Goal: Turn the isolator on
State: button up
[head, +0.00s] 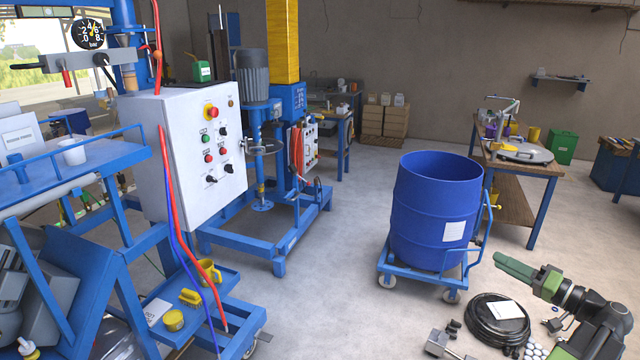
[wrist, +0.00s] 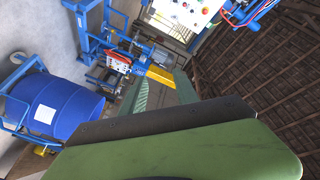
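A white control cabinet (head: 150,150) stands at the left in the head view. Its front carries a red knob on a yellow plate (head: 211,112), green and red buttons and several black rotary switches (head: 211,180). I cannot tell which control is the isolator, or its position. The cabinet's panel (wrist: 185,12) also shows at the top of the wrist view, turned on its side. My gripper (head: 514,267), with green fingers, is at the lower right in the head view, far from the cabinet and touching nothing visible.
A blue drum (head: 435,205) on a wheeled trolley stands between my gripper and the cabinet. A blue mixer frame (head: 270,235) is behind the cabinet. Red and blue hoses (head: 180,225) hang before it. A coiled black cable (head: 495,318) lies near my arm. Bare floor lies mid-picture.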

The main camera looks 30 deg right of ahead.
aim_at(209, 179)
jog(key=u, duration=0.5)
jog(key=i, duration=1.65)
jog(key=u, duration=0.45)
